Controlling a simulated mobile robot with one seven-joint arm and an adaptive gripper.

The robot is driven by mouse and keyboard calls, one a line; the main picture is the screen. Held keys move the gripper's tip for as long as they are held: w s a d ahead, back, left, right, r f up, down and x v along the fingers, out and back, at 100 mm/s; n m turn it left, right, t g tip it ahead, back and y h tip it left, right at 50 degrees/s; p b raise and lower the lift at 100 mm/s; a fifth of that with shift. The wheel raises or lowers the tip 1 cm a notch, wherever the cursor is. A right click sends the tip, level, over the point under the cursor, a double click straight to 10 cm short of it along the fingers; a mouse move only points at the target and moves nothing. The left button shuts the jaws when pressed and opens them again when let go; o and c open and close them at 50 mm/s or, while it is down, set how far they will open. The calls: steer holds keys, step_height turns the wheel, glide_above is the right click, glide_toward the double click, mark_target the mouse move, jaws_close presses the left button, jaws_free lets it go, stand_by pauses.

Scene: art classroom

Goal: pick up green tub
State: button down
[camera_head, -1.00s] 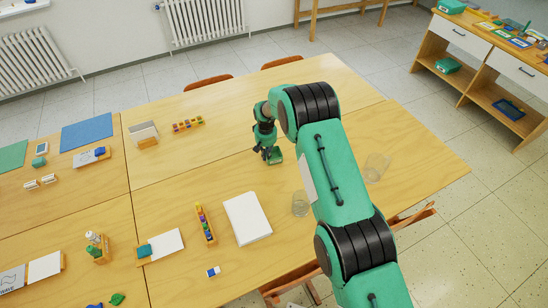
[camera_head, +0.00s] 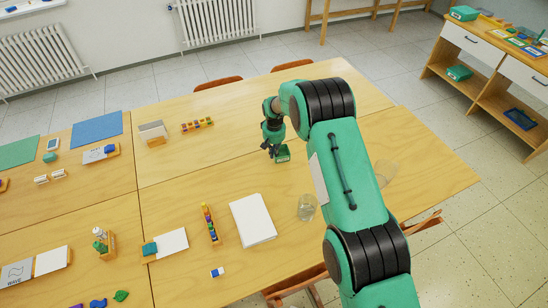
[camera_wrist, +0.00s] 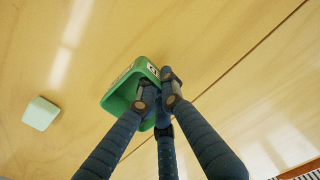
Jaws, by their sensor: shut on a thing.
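The green tub (camera_head: 283,154) is at my gripper's fingertips over the right-hand tables in the head view. In the wrist view the tub (camera_wrist: 118,100) is an open green box with a pale label on its rim side, tilted in the picture. My gripper (camera_head: 274,149) points down at it. In the wrist view my gripper's dark blue fingers (camera_wrist: 157,92) are closed on the tub's wall at its right side. They hide part of the tub. I cannot tell clearly whether its base is clear of the tabletop.
A pale green block (camera_wrist: 41,113) lies apart from the tub in the wrist view. The wood around the tub is bare.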

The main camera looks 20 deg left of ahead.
steer(key=s+d, duration=0.3)
steer(key=s, duration=0.1)
steer(key=s+d, duration=0.3)
steer(key=s, duration=0.1)
steer(key=s+d+r, duration=0.1)
steer(key=s+d, duration=0.2)
steer(key=s, duration=0.2)
steer(key=shift+p, duration=0.3)
steer(key=shift+s+a, duration=0.1)
stand_by(0.3)
